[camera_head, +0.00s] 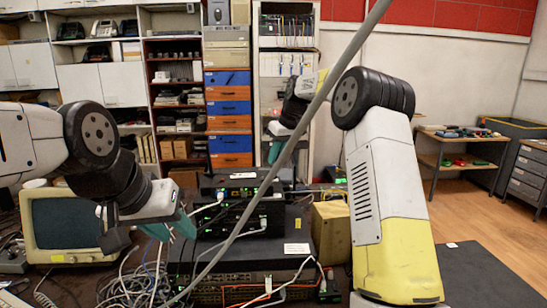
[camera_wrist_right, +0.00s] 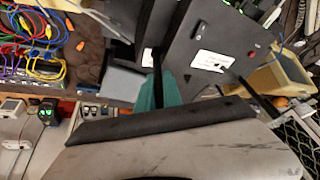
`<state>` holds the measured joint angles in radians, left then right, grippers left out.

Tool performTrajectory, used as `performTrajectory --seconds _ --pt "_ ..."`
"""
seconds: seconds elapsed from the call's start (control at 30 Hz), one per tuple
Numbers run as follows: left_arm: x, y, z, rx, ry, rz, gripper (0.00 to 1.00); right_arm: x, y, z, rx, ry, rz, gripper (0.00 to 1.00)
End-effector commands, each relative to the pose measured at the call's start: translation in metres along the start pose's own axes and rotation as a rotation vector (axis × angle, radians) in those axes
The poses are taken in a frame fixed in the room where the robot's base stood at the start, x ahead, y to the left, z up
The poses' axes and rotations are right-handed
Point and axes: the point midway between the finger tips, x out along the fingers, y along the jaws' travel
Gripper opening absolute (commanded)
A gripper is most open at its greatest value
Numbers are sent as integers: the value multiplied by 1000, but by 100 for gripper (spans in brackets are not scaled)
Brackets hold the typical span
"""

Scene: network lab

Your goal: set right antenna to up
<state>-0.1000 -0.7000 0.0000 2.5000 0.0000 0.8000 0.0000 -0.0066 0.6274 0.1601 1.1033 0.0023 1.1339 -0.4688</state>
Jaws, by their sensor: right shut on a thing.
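The black router with a white label (camera_head: 241,176) sits on top of a stack of network devices in the head view. Its black casing with white labels (camera_wrist_right: 213,58) fills the upper middle of the right wrist view. A thin black antenna (camera_wrist_right: 172,32) runs down to the teal fingers of my right gripper (camera_wrist_right: 168,92), which is shut on it. In the head view my right gripper (camera_head: 276,148) is above and behind the router, and the antenna is hard to make out there. My left gripper (camera_head: 171,230) appears open and empty, left of the stack.
A thick grey cable (camera_head: 296,135) crosses in front of the stack. An old monitor (camera_head: 70,222) stands on the left, with loose cables beside it. A yellowish box (camera_head: 331,232) is right of the stack. Colourful patch cables (camera_wrist_right: 30,45) show in the right wrist view.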

Motion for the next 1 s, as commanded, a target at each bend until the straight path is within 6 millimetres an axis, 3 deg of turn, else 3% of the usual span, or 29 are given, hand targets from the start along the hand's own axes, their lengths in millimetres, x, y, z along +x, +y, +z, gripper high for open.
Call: performTrajectory --seconds 0.43,0.47,0.57,0.87,1.0 --pt "0 0 0 0 0 0 36 2 0 1 -2 -10 6 0" --pt "0 0 0 0 0 0 36 2 0 1 -2 -10 6 14" --pt "0 0 0 0 0 0 36 2 0 1 -2 -9 6 32" --pt "0 0 0 0 0 0 36 0 0 0 -2 -7 6 32" --pt "0 0 0 0 0 0 36 -12 0 0 -2 -4 7 32"
